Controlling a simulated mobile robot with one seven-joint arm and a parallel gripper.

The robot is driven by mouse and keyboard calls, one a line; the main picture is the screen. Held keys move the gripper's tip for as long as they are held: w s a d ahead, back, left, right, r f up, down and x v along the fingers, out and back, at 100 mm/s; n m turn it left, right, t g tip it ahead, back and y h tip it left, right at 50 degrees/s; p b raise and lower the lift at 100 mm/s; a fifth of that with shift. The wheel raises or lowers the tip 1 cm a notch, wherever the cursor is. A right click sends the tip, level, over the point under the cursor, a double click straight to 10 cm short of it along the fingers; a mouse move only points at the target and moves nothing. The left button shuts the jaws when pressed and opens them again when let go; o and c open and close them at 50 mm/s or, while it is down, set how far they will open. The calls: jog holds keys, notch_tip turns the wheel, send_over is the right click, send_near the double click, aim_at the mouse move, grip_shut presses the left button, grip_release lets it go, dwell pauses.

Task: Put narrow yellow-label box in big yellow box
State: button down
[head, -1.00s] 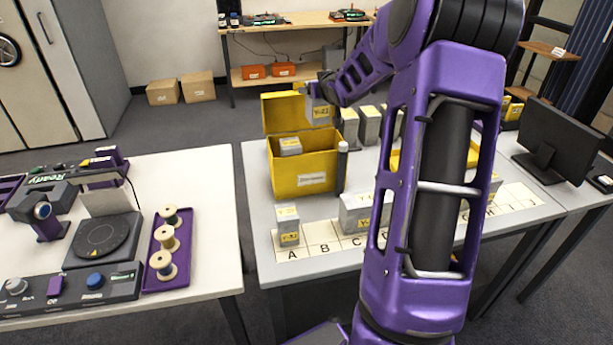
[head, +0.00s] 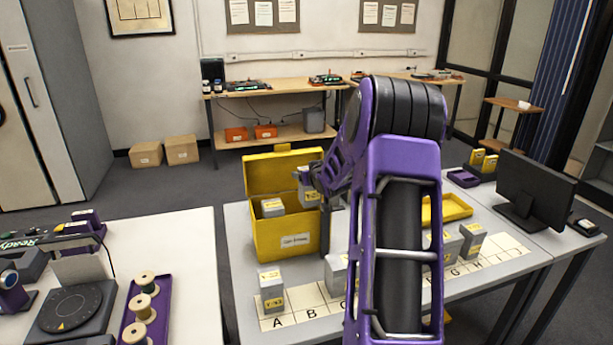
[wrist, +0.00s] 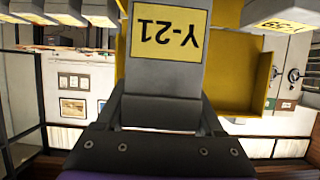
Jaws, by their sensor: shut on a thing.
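The big yellow box (head: 285,240) stands on the grey table with its lid (head: 280,174) raised at the back. One grey box with a yellow label (head: 272,206) sits inside it at the left. My gripper (head: 317,178) is shut on a narrow grey box (head: 307,194), upright at the right part of the yellow box's opening. How far its lower end is inside is unclear. In the wrist view the held box (wrist: 165,80) shows an upside-down label "Y-21" between my gripper's fingers (wrist: 163,108). The yellow box (wrist: 240,85) is behind it.
Several grey yellow-label boxes, such as one (head: 271,290) near A, stand on the lettered strip (head: 311,312). A yellow tray (head: 450,207) and a monitor (head: 537,190) are to the right. Spools (head: 141,306) lie on the left table.

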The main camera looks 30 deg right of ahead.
jog(key=shift+r, duration=0.15)
jog(key=shift+f+b, duration=0.55)
jog(key=shift+f, duration=0.1)
grip_release()
jog(key=shift+r+p, duration=0.55)
jog(key=shift+r, duration=0.05)
jog(key=shift+s+r, duration=0.2)
jog(key=shift+r, duration=0.05)
jog(key=v, duration=1.1)
jog(key=shift+s+p, duration=0.3)
jog(key=shift+p, duration=0.05)
jog(key=shift+w+a, duration=0.1)
jog(key=shift+a, duration=0.1)
